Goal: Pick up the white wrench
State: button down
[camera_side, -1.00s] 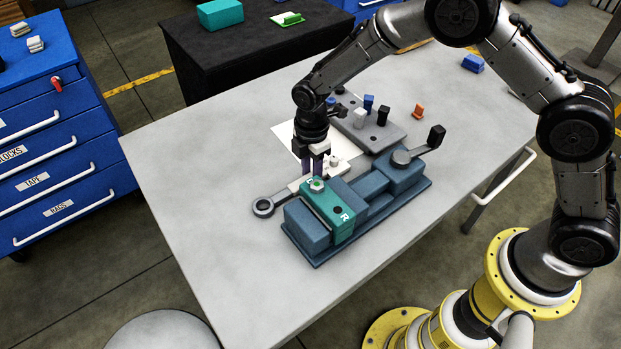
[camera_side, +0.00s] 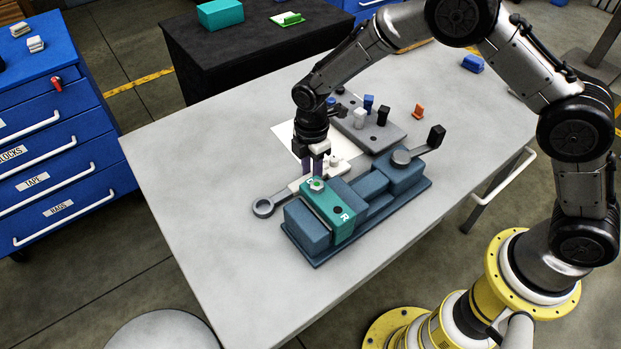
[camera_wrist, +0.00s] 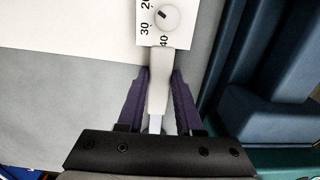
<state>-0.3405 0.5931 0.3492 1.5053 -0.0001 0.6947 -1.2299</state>
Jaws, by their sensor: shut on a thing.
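The white wrench (camera_wrist: 158,80) shows in the wrist view as a pale bar running lengthwise between my purple fingers. My gripper (camera_wrist: 160,78) is shut on this bar; it also shows in the side view (camera_side: 319,174), pointing down beside the blue-grey vise. At the bar's far end is a white plate (camera_wrist: 146,30) with numbers and a round knob (camera_wrist: 167,18). In the side view a grey ring end (camera_side: 263,207) sticks out left of the vise, apparently on the same wrench. The fingers and vise hide part of it, and I cannot tell whether it clears the table.
The blue-grey vise (camera_side: 306,226) with a green block (camera_side: 337,223) stands close in front of my gripper. A grey tray (camera_side: 392,137) with small blocks is behind it, near a white sheet (camera_side: 284,134). The table's left part (camera_side: 190,170) is clear.

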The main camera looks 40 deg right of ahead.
aim_at(311, 176)
jog(key=shift+r, duration=0.1)
notch_tip(311, 176, up, 10)
dwell(0.7)
dwell(0.4)
jog(key=s+d+r+n, duration=0.3)
jog(key=d+r+n, duration=0.2)
jog(key=d+r, duration=0.15)
jog(key=shift+s+a+f, duration=0.1)
jog(key=shift+f, duration=0.95)
jog(key=shift+s+f, duration=0.1)
jog(key=shift+f, duration=1.1)
jog(key=shift+f, duration=0.65)
